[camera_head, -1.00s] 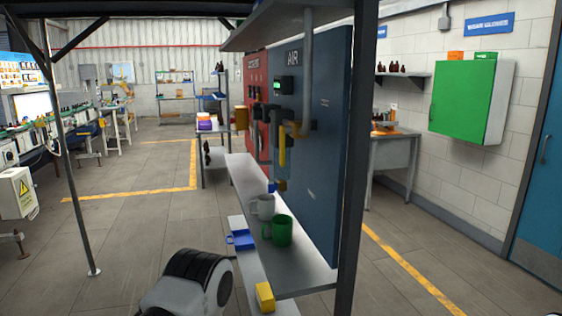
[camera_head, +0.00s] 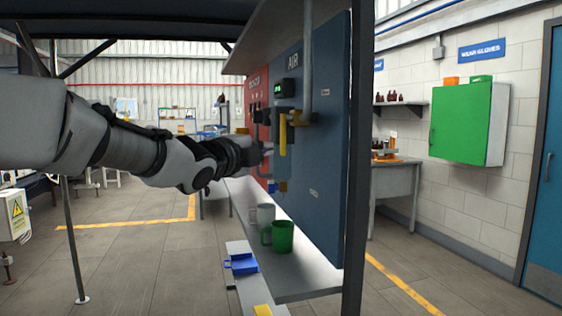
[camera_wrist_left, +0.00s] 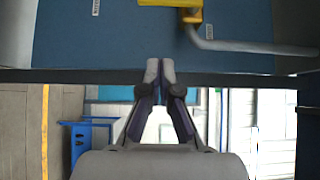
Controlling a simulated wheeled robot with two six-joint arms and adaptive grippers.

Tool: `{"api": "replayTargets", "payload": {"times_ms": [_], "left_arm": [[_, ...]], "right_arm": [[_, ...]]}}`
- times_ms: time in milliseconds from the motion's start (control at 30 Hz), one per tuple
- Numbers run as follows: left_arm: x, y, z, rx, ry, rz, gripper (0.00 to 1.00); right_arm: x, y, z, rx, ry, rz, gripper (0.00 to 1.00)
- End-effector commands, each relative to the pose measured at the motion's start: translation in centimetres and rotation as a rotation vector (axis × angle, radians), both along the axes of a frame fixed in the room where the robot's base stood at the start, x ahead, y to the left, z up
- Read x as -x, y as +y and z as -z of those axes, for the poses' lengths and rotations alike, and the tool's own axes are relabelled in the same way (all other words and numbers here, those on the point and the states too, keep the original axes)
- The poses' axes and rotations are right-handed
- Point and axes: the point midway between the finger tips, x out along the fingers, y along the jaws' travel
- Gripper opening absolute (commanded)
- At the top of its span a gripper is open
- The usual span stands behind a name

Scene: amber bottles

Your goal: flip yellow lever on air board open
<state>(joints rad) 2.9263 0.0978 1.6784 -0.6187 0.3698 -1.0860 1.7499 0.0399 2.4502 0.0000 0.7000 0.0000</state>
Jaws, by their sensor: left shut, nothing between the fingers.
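The blue air board (camera_head: 327,150) stands upright behind the shelf, with "AIR" at its top. The yellow lever (camera_head: 283,133) hangs vertically beside the grey pipe on its left part. My left gripper (camera_head: 266,155) is just left of the lever and slightly lower, partly blending with the dark fittings; I cannot tell whether it touches anything. In the left wrist view the closed fingers (camera_wrist_left: 161,72) point at the blue board (camera_wrist_left: 110,40), holding nothing. A yellow part (camera_wrist_left: 192,14) and a bent grey pipe show at the top there. My right gripper is not in view.
A green mug (camera_head: 283,237) and a grey mug (camera_head: 264,213) stand on the metal shelf (camera_head: 310,280) below the board. A dark post (camera_head: 362,170) rises at the shelf's right end. A red board (camera_head: 256,88) adjoins on the left.

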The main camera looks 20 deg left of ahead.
Motion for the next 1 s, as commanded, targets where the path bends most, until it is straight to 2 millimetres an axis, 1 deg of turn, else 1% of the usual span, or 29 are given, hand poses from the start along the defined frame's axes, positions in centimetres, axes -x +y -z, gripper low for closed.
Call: {"api": "replayTargets", "payload": {"times_ms": [267, 367, 433, 567, 867, 900, 1000], "left_arm": [[-0.1, 0.0, -0.1, 0.001, 0.001, 0.000, 0.00], [-0.6, -0.1, -0.1, 0.001, 0.003, 0.000, 0.00], [-1.3, -0.3, -0.1, 0.000, 0.003, 0.000, 0.00], [-3.7, -0.7, -0.3, 0.001, 0.005, 0.000, 0.00], [-10.1, -2.0, -0.4, 0.002, 0.004, 0.001, 0.00], [-10.8, -1.4, -0.5, 0.004, 0.004, -0.001, 0.00], [-12.1, -0.5, -0.4, 0.005, 0.004, -0.001, 0.00]], "right_arm": [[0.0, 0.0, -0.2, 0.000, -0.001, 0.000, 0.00], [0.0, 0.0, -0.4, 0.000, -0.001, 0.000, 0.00], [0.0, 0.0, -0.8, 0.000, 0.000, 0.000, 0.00], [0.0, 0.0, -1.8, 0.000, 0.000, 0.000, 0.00], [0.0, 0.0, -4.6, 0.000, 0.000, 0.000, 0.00], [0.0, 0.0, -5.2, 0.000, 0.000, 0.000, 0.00], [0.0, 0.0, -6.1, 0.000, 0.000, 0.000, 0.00]]}}
